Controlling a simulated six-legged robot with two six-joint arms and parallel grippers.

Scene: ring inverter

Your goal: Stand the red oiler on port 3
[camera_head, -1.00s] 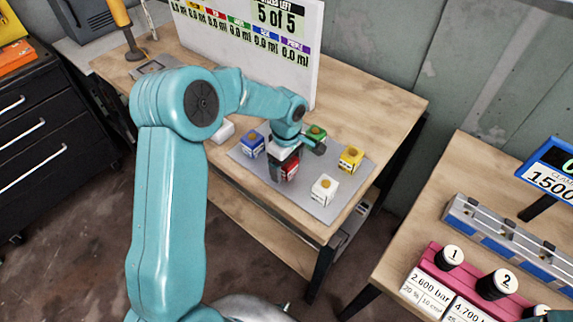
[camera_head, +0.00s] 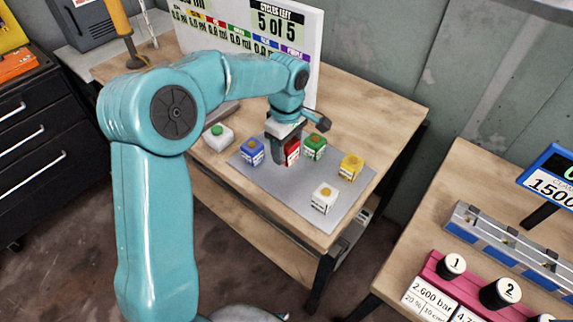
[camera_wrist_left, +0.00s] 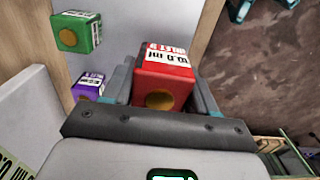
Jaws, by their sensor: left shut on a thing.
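My left gripper (camera_head: 287,150) is shut on the red oiler (camera_head: 291,153) above the grey mat. In the left wrist view the red oiler (camera_wrist_left: 166,72) sits between the two fingers, its white label and round brass-coloured end showing. It looks much larger there than the other oilers and appears raised off the mat. The pink block (camera_head: 436,262) at the lower right carries dark round pieces numbered 1 (camera_head: 453,265) and 2 (camera_head: 502,292). Port 3 is not clearly visible; the picture's bottom edge cuts off that end. My right gripper is not in view.
Blue (camera_head: 252,152), green (camera_head: 315,147), yellow (camera_head: 350,167) and white (camera_head: 324,197) oilers stand on the grey mat (camera_head: 268,183). A purple one (camera_wrist_left: 90,84) shows in the wrist view. A floor gap separates the two benches. A display board (camera_head: 300,40) stands behind.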

